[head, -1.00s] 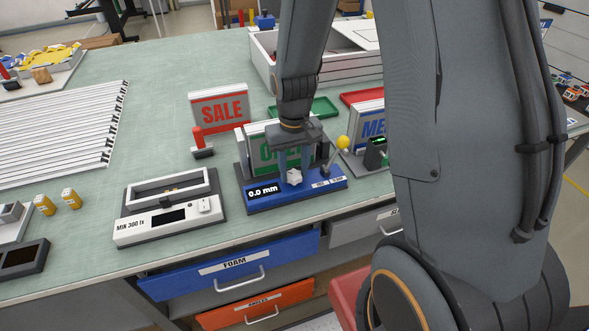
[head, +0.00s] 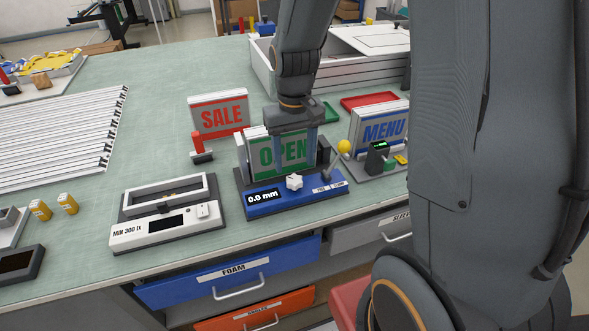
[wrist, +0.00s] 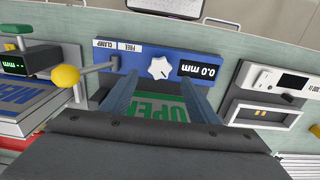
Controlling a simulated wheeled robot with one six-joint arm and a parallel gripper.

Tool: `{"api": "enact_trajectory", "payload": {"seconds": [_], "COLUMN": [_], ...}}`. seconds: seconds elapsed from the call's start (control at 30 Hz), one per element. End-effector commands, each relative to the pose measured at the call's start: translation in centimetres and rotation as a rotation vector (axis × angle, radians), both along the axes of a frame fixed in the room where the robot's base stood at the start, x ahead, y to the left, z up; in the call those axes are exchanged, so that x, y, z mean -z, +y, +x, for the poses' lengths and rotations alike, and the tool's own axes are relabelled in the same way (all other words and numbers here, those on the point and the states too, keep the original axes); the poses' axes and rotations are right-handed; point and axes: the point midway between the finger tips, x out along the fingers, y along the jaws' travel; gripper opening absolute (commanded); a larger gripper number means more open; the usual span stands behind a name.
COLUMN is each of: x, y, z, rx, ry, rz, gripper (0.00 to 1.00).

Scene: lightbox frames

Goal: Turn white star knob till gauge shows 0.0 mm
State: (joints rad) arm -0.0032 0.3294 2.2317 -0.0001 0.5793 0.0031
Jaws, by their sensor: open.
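The white star knob (head: 294,182) sits on the front of a blue fixture (head: 310,196). The gauge (head: 263,198) left of it reads 0.0 mm. In the wrist view the knob (wrist: 159,68) and the gauge (wrist: 199,71) appear upside down, and the gauge also reads 0.0 mm. My gripper (head: 296,160) is open above and behind the knob, in front of the green OPEN sign (head: 262,155) in the fixture.
A lever with a yellow ball (head: 344,146) stands at the fixture's right, near labels that read CLAMP and FREE in the wrist view. A white MIN 300 lx device (head: 128,235) is at left. SALE (head: 220,117) and MENU (head: 383,128) signs stand nearby.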

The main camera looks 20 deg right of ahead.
Motion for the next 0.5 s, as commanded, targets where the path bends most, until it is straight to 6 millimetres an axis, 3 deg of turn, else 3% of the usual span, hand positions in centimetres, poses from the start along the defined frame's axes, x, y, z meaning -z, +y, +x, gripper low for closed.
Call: {"api": "enact_trajectory", "payload": {"seconds": [0.2,0.5], "x": [-1.8,-2.1], "y": [0.0,0.0], "z": [0.1,0.0], "rx": [0.000,0.000], "ry": [-0.002,0.000], "rz": [0.000,0.000], "gripper": [0.55,0.55]}}
